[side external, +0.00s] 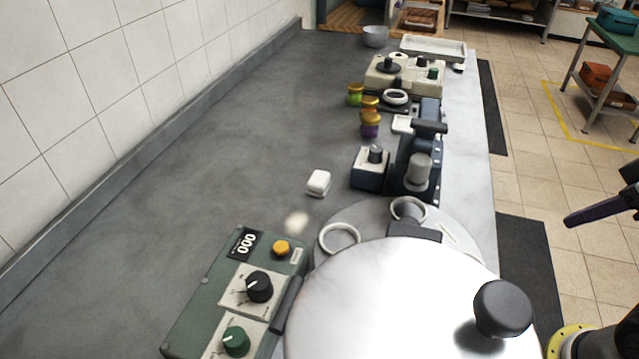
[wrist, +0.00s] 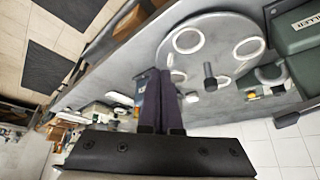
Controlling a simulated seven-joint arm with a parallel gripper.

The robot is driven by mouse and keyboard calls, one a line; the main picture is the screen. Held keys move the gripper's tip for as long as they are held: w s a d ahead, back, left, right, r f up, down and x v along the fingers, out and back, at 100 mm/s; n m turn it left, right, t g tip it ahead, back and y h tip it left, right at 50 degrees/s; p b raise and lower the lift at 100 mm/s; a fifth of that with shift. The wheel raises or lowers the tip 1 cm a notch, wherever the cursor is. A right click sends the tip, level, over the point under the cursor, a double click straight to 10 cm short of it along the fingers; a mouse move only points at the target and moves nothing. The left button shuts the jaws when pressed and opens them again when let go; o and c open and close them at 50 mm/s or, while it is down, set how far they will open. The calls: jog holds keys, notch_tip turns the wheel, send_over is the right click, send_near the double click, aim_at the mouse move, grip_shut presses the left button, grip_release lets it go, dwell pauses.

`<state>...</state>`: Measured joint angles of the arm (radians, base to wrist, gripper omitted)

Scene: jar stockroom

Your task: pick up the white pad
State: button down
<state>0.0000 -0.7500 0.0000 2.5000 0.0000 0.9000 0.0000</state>
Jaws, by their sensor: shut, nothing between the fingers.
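A small white block with rounded edges (side external: 318,183), which looks like the white pad, lies on the dark grey counter (side external: 225,150) in the side external view. It sits left of a small dark box with a knob (side external: 371,168), with bare counter around it. A flat white piece (side external: 402,124) lies farther back among the devices; I cannot tell whether it is a pad too. My gripper (side external: 569,221) shows at the right edge, over the floor side and well away from the white block. In the wrist view its dark fingers (wrist: 165,73) are together and empty.
A large round silver lid with a dark knob (side external: 502,309) and a green control box (side external: 235,300) fill the near counter. Small jars (side external: 370,122), a blue-black device (side external: 420,160) and a cream device (side external: 404,76) stand farther back. The counter's left side is clear.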

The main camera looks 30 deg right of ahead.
grip_release()
dwell(0.4)
